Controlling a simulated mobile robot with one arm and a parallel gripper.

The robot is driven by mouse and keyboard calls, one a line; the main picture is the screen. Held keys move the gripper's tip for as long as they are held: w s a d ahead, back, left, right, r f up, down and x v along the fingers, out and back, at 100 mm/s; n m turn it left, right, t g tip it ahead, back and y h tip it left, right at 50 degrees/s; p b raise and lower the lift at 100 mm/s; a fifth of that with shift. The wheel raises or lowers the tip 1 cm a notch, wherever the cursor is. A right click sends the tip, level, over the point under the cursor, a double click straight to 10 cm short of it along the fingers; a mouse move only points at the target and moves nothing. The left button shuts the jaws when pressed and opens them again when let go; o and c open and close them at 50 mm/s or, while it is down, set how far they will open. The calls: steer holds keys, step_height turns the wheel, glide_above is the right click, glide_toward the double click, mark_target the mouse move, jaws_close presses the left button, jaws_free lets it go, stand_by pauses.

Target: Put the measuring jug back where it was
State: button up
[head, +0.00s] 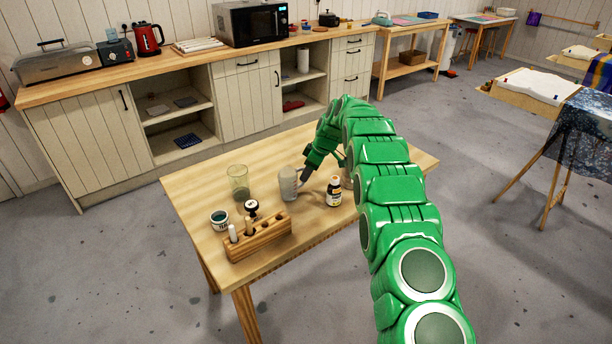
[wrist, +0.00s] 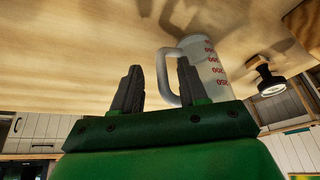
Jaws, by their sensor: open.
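The measuring jug (head: 288,184) is a pale translucent jug standing on the wooden table (head: 200,190). In the wrist view the jug (wrist: 206,65) shows red scale marks and a grey handle facing my gripper. My gripper (head: 304,176) is low over the table, close to the jug's right side. In the wrist view my gripper (wrist: 158,88) is open, with the handle's outer bar showing between its two fingers. The right finger overlaps the handle opening in the picture. I cannot tell whether it touches the handle.
A small jar (head: 219,220) and a wooden rack (head: 270,241) with tools are nearer the front. The table's right end looks mostly clear.

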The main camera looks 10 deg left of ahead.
steer(key=v, duration=1)
steer(key=s+d+r+m+h, duration=0.1)
steer(key=s+d+r+m, duration=0.3)
steer(key=s, duration=0.5)
steer(key=s+d+r+m+g+h, duration=0.1)
steer(key=s+d+r, duration=0.45)
steer(key=s, duration=0.35)
steer(key=s+d+r+m, duration=0.3)
steer(key=s+d+r, duration=0.15)
steer(key=s, duration=0.35)
steer(key=s+d+m+h, duration=0.1)
steer(key=s+d+m, duration=0.1)
steer(key=s, duration=1)
steer(key=s+d+f+m+g, duration=0.1)
steer(key=s+d+m, duration=0.2)
steer(key=s, duration=1)
steer(key=s+d+f+m+h, duration=0.1)
steer(key=s+d, duration=0.3)
steer(key=s, duration=0.9)
steer(key=shift+s+d+m+h, duration=0.25)
steer(key=shift+m+h, duration=0.05)
steer(key=shift+m, duration=0.6)
